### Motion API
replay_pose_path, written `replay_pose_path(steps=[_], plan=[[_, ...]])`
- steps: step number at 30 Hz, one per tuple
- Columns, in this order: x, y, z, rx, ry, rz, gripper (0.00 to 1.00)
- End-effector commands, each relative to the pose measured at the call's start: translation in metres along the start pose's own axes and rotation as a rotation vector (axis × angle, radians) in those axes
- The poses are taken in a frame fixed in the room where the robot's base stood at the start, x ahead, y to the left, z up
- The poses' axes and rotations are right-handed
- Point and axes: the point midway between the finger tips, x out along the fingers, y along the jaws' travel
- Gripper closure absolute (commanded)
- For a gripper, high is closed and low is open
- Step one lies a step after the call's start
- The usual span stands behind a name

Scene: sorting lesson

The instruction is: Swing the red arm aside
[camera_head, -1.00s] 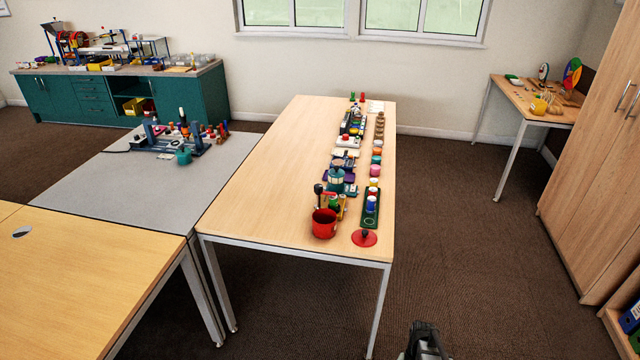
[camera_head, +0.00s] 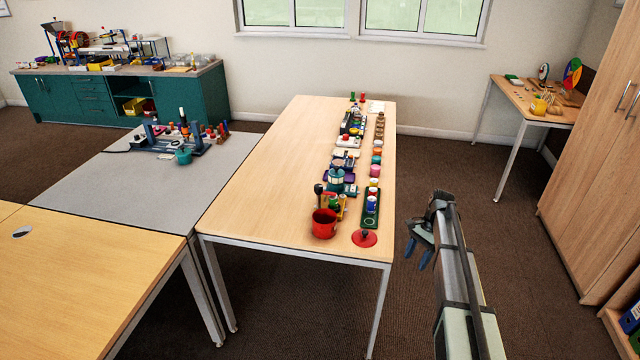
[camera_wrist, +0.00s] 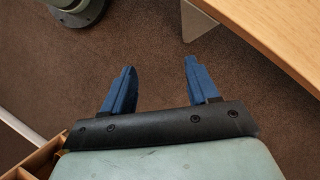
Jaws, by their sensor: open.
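My gripper (camera_head: 417,256) is at the right of the head view, off the right side of the long wooden table (camera_head: 265,165). Its two blue fingers point down. In the wrist view my gripper (camera_wrist: 160,66) has its fingers wide apart with nothing between them, only brown carpet beneath. I cannot pick out a red arm for certain; the items on the tables are small. Several small devices stand in a row along the table's right half. A red cup (camera_head: 324,224) and a red disc with a dark knob (camera_head: 364,238) are at its near end.
A grey table (camera_head: 150,195) with a dark blue apparatus (camera_head: 195,147) and a teal pot (camera_head: 183,157) stands to the left. A tall wooden cabinet (camera_head: 600,150) is at the right. The long table's left half is bare. Carpet is open between table and cabinet.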

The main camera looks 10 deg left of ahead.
Motion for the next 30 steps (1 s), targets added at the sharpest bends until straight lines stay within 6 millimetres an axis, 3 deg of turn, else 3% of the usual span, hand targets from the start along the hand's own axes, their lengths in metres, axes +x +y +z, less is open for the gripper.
replay_pose_path(steps=[1,5,8,11,15,18,21,24,30], plan=[[-0.022,-0.013,-0.002,0.011,0.003,-0.01,0.41],[-0.067,-0.047,0.006,0.032,0.006,-0.027,0.41],[-0.101,-0.089,0.023,0.03,0.008,-0.038,0.41],[-0.135,-0.145,0.054,0.008,0.012,-0.048,0.41],[-0.176,-0.219,0.108,-0.027,0.012,-0.058,0.41],[-0.202,-0.262,0.149,-0.05,0.01,-0.065,0.41],[-0.22,-0.292,0.182,-0.066,0.009,-0.069,0.41],[-0.233,-0.31,0.205,-0.077,0.006,-0.071,0.41],[-0.233,-0.319,0.22,-0.082,0.003,-0.072,0.41]])
